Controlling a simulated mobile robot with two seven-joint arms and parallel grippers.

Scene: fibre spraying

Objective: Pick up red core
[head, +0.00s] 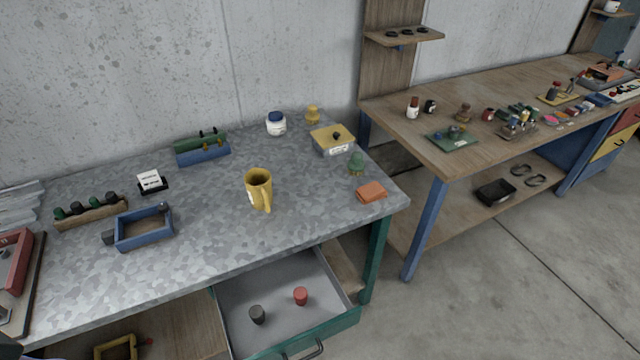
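A small red cylinder (300,296), which looks like the red core, stands upright in the open grey drawer (290,325) under the metal-topped table. A dark grey cylinder of similar size (257,314) stands to its left in the same drawer, apart from it. The drawer is pulled out, with a green front and a dark handle (303,350). Neither of my grippers shows in the head view, so what they hold cannot be seen. Nothing covers the red cylinder.
On the tabletop (215,225) stand a yellow mug (259,189), a blue open box (144,228), an orange block (371,192) and a yellow-lidded box (333,140). The green table leg (376,258) is right of the drawer. A wooden workbench (480,95) stands further right, with bare floor in front.

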